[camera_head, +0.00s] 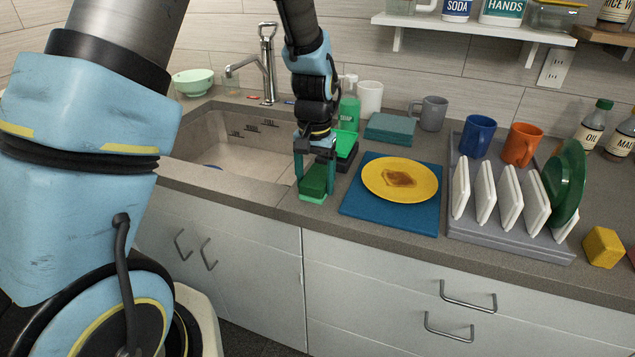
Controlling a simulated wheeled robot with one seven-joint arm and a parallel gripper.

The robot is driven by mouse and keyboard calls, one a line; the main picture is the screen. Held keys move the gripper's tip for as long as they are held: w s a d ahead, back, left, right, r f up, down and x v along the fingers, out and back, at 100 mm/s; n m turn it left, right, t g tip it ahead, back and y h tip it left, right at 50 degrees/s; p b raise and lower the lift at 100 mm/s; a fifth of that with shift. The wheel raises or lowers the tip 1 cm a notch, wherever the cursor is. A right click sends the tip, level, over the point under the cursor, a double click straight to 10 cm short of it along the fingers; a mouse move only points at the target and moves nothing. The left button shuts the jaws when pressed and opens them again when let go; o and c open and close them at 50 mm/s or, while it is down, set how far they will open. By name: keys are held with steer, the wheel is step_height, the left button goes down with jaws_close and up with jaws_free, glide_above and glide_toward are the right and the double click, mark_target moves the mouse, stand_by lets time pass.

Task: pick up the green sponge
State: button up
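A green sponge (314,181) with a dark green upper part and a lighter green lower part is at the counter's front edge, just right of the sink. My gripper (315,172) points down over it, with one finger on its left side and one on its right. The fingers look close to its sides, but I cannot tell whether they press on it. The sponge appears to be at counter level; any gap beneath it cannot be made out. The gripper's body hides what is directly behind it.
A blue mat (360,203) with a yellow plate (383,167) lies close to the right. A dark tray with green in it (346,146) and a green soap bottle (349,112) stand behind. The sink (215,165) is left; a dish rack (480,226) is farther right.

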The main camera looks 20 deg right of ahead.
mark_target(315, 179)
steer(key=c, duration=1)
step_height(315, 179, up, 10)
steer(key=b, duration=0.2)
steer(key=shift+b, duration=0.4)
